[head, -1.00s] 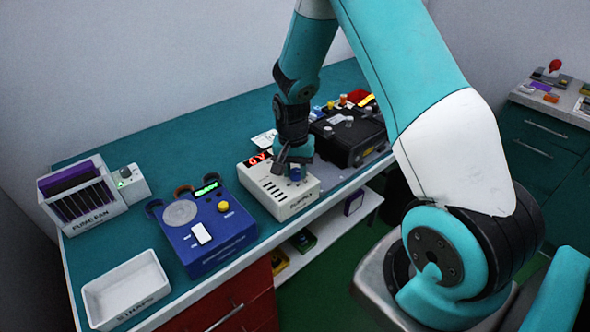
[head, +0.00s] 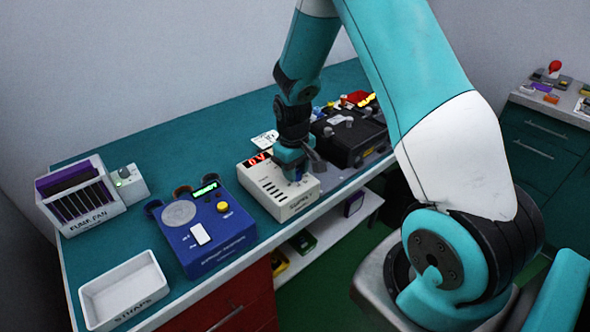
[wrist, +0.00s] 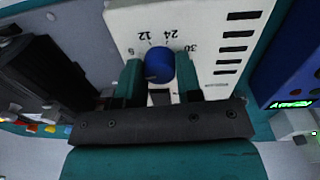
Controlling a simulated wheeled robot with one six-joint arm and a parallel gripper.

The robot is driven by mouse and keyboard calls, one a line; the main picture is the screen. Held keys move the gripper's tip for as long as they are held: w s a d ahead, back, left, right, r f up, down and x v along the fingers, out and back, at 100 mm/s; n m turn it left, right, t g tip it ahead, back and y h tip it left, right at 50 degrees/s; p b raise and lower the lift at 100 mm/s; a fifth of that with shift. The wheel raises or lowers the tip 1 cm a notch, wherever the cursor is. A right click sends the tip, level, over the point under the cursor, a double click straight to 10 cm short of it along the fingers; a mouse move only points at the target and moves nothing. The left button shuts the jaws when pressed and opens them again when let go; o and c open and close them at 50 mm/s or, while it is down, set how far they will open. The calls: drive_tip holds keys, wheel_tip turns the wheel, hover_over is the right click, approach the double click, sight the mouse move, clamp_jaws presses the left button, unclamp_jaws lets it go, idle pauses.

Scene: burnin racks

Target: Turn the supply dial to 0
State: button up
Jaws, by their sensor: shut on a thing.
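The supply (head: 268,194) is a white box with dark slots and a red display (head: 257,159) that appears to read 0 V. Its blue dial (wrist: 160,66) sits on the top face, with 12, 24 and 30 printed around it. One more number at the dial's left is hard to read. My gripper (wrist: 160,82) points down at the box, one teal finger on each side of the dial, shut on it. In the head view, my gripper (head: 296,170) mostly hides the dial. I cannot clearly tell where the dial's pointer aims.
A blue tester (head: 222,240) stands left of the supply. A dark case (head: 345,140) stands close on its right. Further left are a white rack (head: 84,192) and an empty white tray (head: 124,290). The teal bench (head: 150,145) is clear behind.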

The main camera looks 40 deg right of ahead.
drive_tip(key=shift+n, duration=0.9)
drive_tip(key=o, duration=0.9)
drive_tip(key=shift+o, duration=0.2)
drive_tip(key=shift+r, duration=0.15)
wheel_tip(320, 180, up, 17)
drive_tip(key=b, duration=0.2)
drive_tip(key=shift+a, duration=0.4)
drive_tip(key=shift+s+r, duration=0.1)
